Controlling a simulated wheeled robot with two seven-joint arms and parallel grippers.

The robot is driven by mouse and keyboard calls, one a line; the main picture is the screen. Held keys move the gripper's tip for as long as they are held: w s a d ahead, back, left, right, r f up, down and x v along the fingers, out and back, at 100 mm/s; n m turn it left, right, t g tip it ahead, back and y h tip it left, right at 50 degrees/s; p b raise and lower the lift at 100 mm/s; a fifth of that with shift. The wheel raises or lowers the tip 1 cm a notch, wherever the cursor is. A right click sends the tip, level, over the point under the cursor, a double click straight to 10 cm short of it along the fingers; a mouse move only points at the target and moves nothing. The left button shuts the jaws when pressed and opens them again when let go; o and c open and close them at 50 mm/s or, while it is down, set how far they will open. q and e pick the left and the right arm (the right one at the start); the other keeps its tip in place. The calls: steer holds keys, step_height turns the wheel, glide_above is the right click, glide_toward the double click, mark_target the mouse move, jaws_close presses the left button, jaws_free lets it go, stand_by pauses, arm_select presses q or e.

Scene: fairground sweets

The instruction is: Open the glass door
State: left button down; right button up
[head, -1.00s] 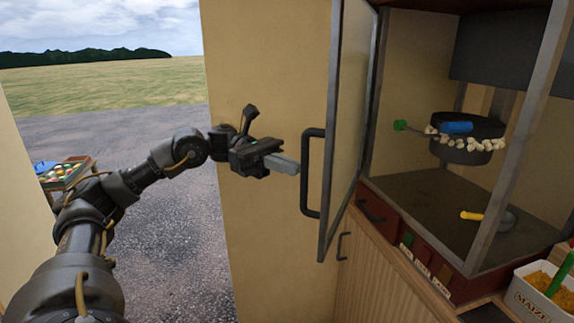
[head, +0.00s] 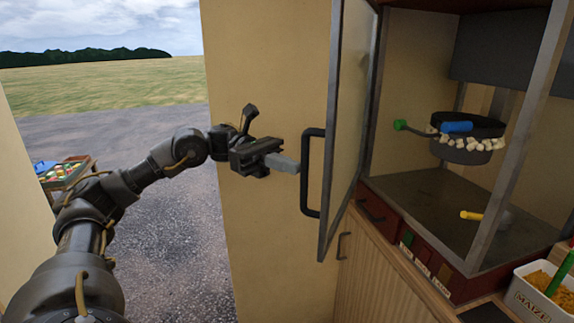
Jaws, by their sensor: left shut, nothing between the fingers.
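The glass door (head: 346,125) of the popcorn cabinet stands swung open in the head view, seen nearly edge-on. It has a grey metal frame and a black bar handle (head: 305,172) on its outer face. My left gripper (head: 292,164) is shut and empty. Its fingertips point right and end just left of the handle; I cannot tell whether they touch it. My right gripper is not in view.
Inside the cabinet hangs a dark kettle (head: 466,150) with popcorn on it, and a yellow-handled scoop (head: 471,215) lies on the cabinet floor. A white maize tub (head: 540,300) stands at the lower right. A tan wall (head: 270,70) is behind my left gripper.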

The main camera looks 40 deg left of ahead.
arm_select(q)
steer(key=c, duration=2.1)
jaws_free()
steer(key=shift+c, duration=0.2)
steer(key=o, duration=0.3)
steer(key=shift+o, duration=0.2)
steer(key=a, duration=1.1)
steer(key=shift+d, duration=0.1)
